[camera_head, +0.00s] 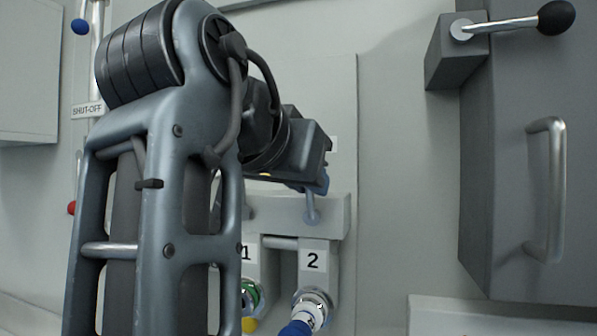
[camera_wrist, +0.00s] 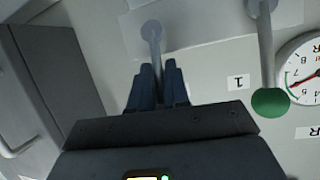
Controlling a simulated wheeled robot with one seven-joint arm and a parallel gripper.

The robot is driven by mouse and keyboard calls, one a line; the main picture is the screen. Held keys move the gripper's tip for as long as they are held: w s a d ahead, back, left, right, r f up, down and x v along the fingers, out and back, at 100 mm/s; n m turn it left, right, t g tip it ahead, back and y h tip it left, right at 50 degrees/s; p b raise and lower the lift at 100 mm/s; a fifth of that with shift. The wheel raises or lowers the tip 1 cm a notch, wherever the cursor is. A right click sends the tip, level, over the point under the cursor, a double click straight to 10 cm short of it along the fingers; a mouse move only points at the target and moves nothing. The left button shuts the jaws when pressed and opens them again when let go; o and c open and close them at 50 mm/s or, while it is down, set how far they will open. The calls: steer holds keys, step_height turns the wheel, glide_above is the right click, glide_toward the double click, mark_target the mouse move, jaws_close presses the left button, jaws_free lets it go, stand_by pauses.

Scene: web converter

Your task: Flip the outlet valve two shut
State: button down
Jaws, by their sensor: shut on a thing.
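The outlet valve two lever (camera_head: 312,208) shows as a short grey stem on the block above the outlet labelled 2 (camera_head: 314,261). My gripper (camera_head: 317,183) is at the upper end of this stem, and its body hides the rest of the lever. In the wrist view, which is upside down, the blue fingers of my gripper (camera_wrist: 158,76) are closed around the end of the lever (camera_wrist: 151,36). The lever's knob is hidden between the fingers.
A neighbouring lever with a green knob (camera_wrist: 269,103) stands beside the label 1 (camera_wrist: 238,82), close to my gripper. A pressure gauge (camera_wrist: 302,72) is farther right. A blue hose end (camera_head: 299,327) is below outlet 2. A grey cabinet (camera_head: 500,180) with a handle stands to the right.

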steer(key=shift+r, duration=0.25)
steer(key=c, duration=1.2)
jaws_free()
steer(key=shift+f, duration=0.15)
